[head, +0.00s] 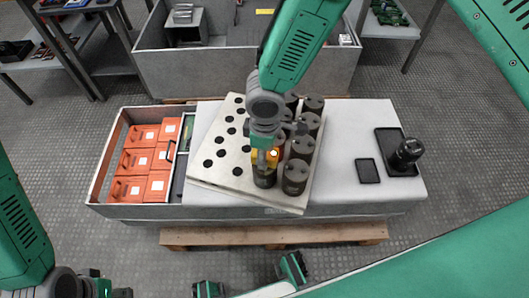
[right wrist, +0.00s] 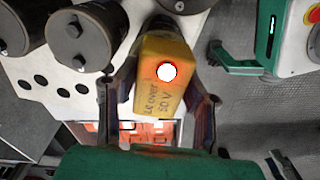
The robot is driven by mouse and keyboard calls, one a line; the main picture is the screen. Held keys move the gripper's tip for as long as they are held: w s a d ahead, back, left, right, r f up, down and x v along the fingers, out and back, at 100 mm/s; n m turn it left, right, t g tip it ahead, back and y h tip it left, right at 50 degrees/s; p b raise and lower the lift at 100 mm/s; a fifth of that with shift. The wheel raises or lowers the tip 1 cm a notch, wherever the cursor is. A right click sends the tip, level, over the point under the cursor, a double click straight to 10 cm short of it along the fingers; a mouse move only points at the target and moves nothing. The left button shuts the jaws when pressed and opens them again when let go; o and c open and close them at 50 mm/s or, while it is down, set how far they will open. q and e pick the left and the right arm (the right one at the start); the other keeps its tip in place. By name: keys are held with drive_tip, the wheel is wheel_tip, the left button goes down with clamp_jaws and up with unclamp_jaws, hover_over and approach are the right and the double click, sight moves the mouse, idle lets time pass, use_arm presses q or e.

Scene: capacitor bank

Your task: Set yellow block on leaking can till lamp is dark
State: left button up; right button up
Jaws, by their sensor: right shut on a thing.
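The yellow block (head: 262,160) is between the fingers of my right gripper (head: 265,152), over a dark can (head: 264,179) at the front of the rack. I cannot tell whether block and can touch. In the right wrist view the block (right wrist: 158,101) carries handwriting ending in "50 V". Its round lamp (right wrist: 167,72) is lit, white with a red rim. The fingers of my right gripper (right wrist: 160,105) stand at both sides of the block. My left gripper (head: 118,292) is at the bottom left edge, partly cut off, its jaws unclear.
Several other dark cans (head: 295,177) stand close beside in the tilted plate with holes (head: 214,168). A bin with orange boxes (head: 130,188) is on the left. A black tray (head: 398,141) with a dark object and a small black pad (head: 368,171) lie on the right.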

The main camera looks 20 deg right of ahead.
drive_tip(key=o, duration=1.3)
drive_tip(key=shift+o, duration=0.2)
drive_tip(key=shift+r, duration=0.25)
wheel_tip(320, 180, up, 11)
drive_tip(key=s+d+f+m+g+y+p, duration=0.1)
drive_tip(key=s+d+f+m, duration=0.15)
drive_tip(key=s+f, duration=0.35)
drive_tip(key=s+d+f+m+y+p, duration=0.1)
drive_tip(key=s+f+m+y, duration=0.2)
drive_tip(key=s, duration=0.5)
drive_tip(key=s+d+f+m+h+p, duration=0.1)
drive_tip(key=s+d+f+m+h, duration=0.1)
drive_tip(key=s+d, duration=0.2)
drive_tip(key=s+d+f+m+t+h, duration=0.1)
drive_tip(key=s+d+m+h, duration=0.1)
drive_tip(key=d, duration=0.6)
drive_tip(key=shift+s+f+m+t+p, duration=0.3)
drive_tip(key=shift+s+f+m+p, duration=0.1)
drive_tip(key=shift+s+m, duration=0.5)
